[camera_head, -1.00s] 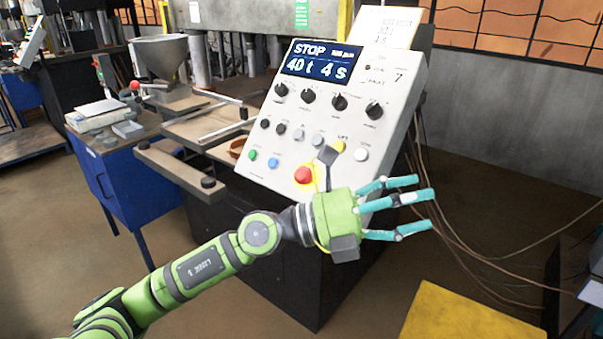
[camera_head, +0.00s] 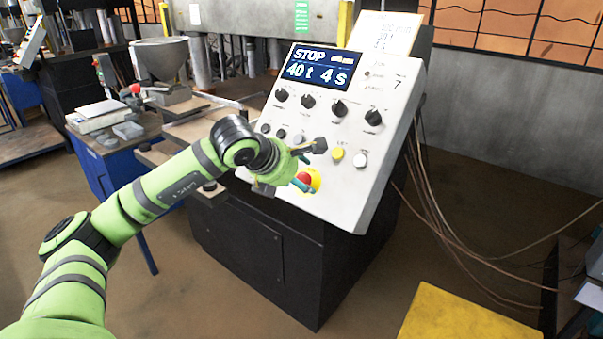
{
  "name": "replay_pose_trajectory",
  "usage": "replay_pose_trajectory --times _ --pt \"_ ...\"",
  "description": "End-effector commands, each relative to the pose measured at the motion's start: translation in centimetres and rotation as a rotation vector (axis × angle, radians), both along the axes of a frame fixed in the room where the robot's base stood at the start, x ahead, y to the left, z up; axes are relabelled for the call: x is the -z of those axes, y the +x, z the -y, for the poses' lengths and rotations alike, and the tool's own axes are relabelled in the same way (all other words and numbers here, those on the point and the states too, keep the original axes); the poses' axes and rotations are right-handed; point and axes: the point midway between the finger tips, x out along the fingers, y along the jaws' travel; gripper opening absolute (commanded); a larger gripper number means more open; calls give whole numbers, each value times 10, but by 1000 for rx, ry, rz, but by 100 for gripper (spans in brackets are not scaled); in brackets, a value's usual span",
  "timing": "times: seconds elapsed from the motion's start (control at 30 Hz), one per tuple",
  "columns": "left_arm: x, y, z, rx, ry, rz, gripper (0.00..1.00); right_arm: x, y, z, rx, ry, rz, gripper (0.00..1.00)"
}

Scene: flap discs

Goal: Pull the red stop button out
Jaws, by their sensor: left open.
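The red stop button (camera_head: 304,178) sits on a yellow base (camera_head: 316,180) low on the sloped white control panel (camera_head: 340,207). It is partly hidden by my left gripper (camera_head: 301,171), which is at the panel just left of the button. The gripper is open, with one teal finger showing at the button's lower left edge. The hand hides most of the other fingers, and I cannot tell whether any finger touches the button. My right gripper is out of view.
Above the button are a yellow button (camera_head: 338,153), a white button (camera_head: 360,160) and several black knobs. The display (camera_head: 318,68) reads STOP, 40 t, 4 s. Cables (camera_head: 432,205) hang right of the panel. A yellow surface (camera_head: 465,315) lies at the lower right.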

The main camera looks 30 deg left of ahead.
Motion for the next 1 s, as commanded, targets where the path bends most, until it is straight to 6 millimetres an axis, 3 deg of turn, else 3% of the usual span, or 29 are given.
replay_pose_trajectory --times 0.17,0.43,0.47,0.6,0.83,1.0 --pt "9 11 1 2 -1 0 64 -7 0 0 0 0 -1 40" --pt "12 12 1 2 0 1 64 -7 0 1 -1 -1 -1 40" --pt "11 12 1 2 0 1 56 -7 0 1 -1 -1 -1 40" --pt "11 12 1 3 -1 1 0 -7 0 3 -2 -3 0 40" --pt "10 12 1 3 -1 4 0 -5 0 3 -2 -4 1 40" --pt "4 3 0 2 -1 9 0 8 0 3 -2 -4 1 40"
